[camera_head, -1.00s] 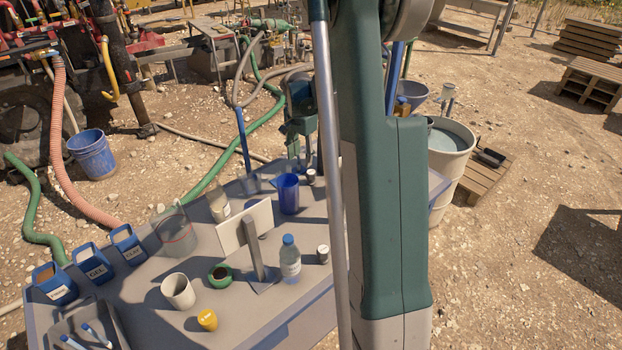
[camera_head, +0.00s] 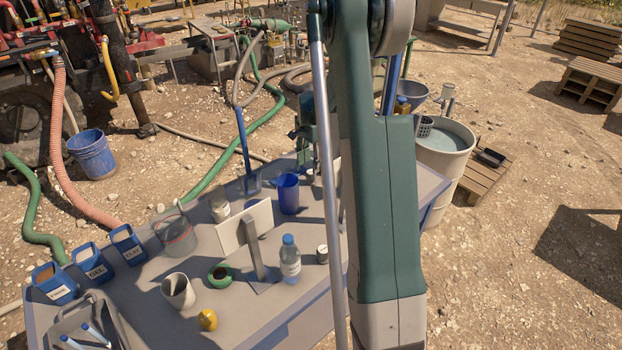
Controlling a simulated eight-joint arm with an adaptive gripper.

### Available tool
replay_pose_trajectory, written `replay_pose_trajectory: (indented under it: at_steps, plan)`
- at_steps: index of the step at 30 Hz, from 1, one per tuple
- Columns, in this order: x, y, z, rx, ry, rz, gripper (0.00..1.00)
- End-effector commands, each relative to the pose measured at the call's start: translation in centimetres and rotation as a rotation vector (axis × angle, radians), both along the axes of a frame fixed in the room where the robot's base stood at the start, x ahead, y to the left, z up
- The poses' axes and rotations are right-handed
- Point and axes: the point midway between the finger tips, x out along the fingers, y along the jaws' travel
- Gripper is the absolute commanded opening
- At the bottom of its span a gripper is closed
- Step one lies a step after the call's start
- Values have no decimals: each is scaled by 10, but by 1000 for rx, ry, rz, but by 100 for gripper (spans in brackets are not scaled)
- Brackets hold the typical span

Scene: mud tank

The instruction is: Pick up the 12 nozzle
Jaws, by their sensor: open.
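I cannot pick out a nozzle marked 12 in the head view; no such number is legible. A small yellow piece (camera_head: 207,320) lies near the front edge of the grey table (camera_head: 235,335), but I cannot tell what it is. A small grey lidded piece (camera_head: 322,254) stands right of a blue-capped bottle (camera_head: 290,262). My green and grey arm crosses the picture from top to bottom and hides the table's right part.
A cream cup (camera_head: 178,291), a green ring-like dish (camera_head: 220,275), an upright white panel (camera_head: 258,222), a blue jug (camera_head: 288,193) and blue labelled containers (camera_head: 92,264) crowd the table. A pale barrel (camera_head: 444,160) stands behind right. Open dirt ground lies at right.

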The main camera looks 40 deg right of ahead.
Motion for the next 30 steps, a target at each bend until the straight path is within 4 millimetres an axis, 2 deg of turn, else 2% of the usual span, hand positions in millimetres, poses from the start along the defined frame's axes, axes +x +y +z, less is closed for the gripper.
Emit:
replay_pose_trajectory:
  at_steps: [6,20,30]
  plan:
    - [0,0,-16,0,0,0,42]
    - [0,0,-22,0,0,0,42]
    - [-2,0,-57,0,0,0,42]
